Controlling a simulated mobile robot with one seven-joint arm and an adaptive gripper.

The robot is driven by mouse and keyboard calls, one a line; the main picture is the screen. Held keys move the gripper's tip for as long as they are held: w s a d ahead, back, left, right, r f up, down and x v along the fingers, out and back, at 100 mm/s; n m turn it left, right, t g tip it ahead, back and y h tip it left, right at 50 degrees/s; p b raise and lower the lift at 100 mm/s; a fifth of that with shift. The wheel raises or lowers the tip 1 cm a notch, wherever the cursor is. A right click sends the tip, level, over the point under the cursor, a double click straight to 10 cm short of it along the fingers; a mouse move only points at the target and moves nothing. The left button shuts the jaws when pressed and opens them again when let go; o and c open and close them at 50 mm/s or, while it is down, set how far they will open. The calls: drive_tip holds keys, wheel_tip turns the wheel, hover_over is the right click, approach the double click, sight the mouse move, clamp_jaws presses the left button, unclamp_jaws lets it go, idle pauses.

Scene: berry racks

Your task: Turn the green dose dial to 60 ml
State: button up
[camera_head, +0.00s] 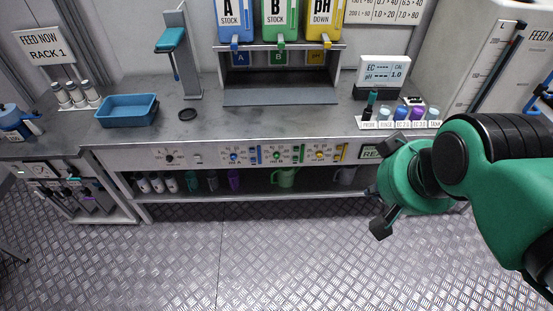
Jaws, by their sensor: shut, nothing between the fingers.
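The green dose dial (277,155) is the middle of three coloured dials on the grey front panel (205,154) of the bench. It stands below the green B bottle (281,22), with a green upright strip (303,153) to its right. The scale marks around it are too small to read, so its setting cannot be told. My gripper (383,222) is at the right, in front of the bench and apart from the dial. It is shut and empty. My wrist hides part of it and the panel's right end.
A blue dial (235,157) and a yellow dial (320,156) flank the green one. A black knob (170,157) is farther left. The lower shelf (215,195) holds bottles and jugs. A blue tray (128,110) sits on the bench. The floor in front is clear.

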drive_tip(key=o, duration=0.7)
drive_tip(key=shift+w, duration=0.2)
drive_tip(key=shift+o, duration=0.2)
drive_tip(key=w+a+f+n+t+b, duration=0.15)
drive_tip(key=w+f, duration=0.25)
drive_tip(key=w, duration=0.8)
drive_tip(key=w+a+f+n+t, duration=0.15)
drive_tip(key=w+f, duration=0.25)
drive_tip(key=w, duration=0.8)
drive_tip(key=w+a+f+n+t, duration=0.15)
drive_tip(key=w+f, duration=0.25)
drive_tip(key=w, duration=0.8)
drive_tip(key=w+a+f+n+t+y+b, duration=0.1)
drive_tip(key=w+a+f+t+y, duration=0.15)
drive_tip(key=w+f, duration=0.95)
drive_tip(key=a+f+n+t+b, duration=0.1)
drive_tip(key=a+f+t, duration=0.1)
drive_tip(key=f, duration=0.8)
drive_tip(key=a+f+n+t+b, duration=0.1)
drive_tip(key=a+f, duration=0.2)
drive_tip(key=f, duration=0.7)
drive_tip(key=s+a+f+n+t+y, duration=0.1)
drive_tip(key=s+f+y, duration=0.1)
drive_tip(key=s+f, duration=0.4)
wheel_tip(320, 180, down, 3)
drive_tip(key=shift+s+f+t, duration=0.1)
drive_tip(key=shift+s+t, duration=0.15)
drive_tip(key=shift+t, duration=0.15)
drive_tip(key=shift+w+a+n, duration=0.1)
drive_tip(key=shift+n, duration=0.15)
